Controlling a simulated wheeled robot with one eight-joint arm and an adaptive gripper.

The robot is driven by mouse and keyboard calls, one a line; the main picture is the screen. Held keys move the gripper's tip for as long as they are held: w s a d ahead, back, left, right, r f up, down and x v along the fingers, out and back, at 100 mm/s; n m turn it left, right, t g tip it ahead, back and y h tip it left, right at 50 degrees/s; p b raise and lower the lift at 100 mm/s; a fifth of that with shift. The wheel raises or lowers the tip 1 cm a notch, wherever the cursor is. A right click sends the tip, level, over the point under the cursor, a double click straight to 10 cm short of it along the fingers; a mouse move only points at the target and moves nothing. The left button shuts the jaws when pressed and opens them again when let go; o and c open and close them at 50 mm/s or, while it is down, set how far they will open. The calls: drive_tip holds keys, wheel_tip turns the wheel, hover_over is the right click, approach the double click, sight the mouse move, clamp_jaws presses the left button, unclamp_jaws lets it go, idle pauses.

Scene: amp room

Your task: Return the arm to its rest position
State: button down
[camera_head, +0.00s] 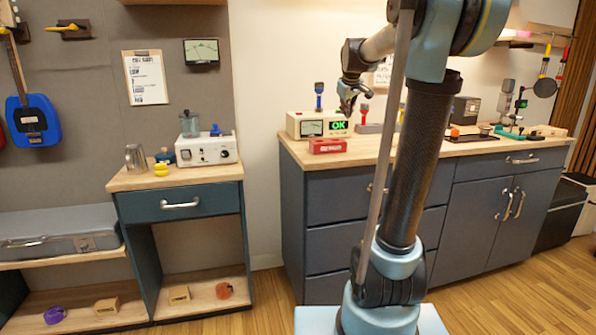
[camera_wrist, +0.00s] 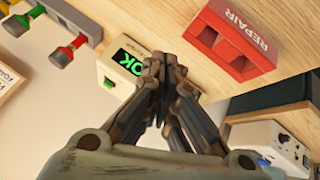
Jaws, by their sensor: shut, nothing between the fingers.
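My gripper (camera_head: 347,110) is shut and empty. In the head view it hangs above the left end of the long workbench (camera_head: 425,153), close in the picture to a cream meter box (camera_head: 306,124) with a green OK display. In the wrist view the closed fingers (camera_wrist: 158,88) meet in front of part of the meter box (camera_wrist: 118,62). My arm is raised and bent, with the forearm reaching left over the bench. Some of the bench top is hidden behind my arm.
A red REPAIR box (camera_head: 327,146) sits at the bench's front edge, and also shows in the wrist view (camera_wrist: 232,40). Colored-handled tools stand in a rack (camera_head: 368,128). A smaller cabinet (camera_head: 180,203) holds a white device (camera_head: 206,150). Bare floor lies between the cabinets.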

drive_tip(key=s+f+m+g, duration=0.1)
drive_tip(key=s+f+m, duration=0.1)
drive_tip(key=s+f, duration=0.8)
drive_tip(key=s+f+m+g, duration=0.2)
drive_tip(key=s+f, duration=0.8)
drive_tip(key=s, duration=0.9)
drive_tip(key=s+f+m+g, duration=0.2)
drive_tip(key=s+f, duration=0.8)
drive_tip(key=s, duration=0.4)
drive_tip(key=shift+s+d+f+y, duration=0.15)
drive_tip(key=shift+f+y, duration=0.15)
drive_tip(key=shift+f, duration=0.1)
drive_tip(key=shift+w+f+g, duration=0.2)
drive_tip(key=shift+w+g, duration=0.1)
drive_tip(key=shift+w, duration=0.1)
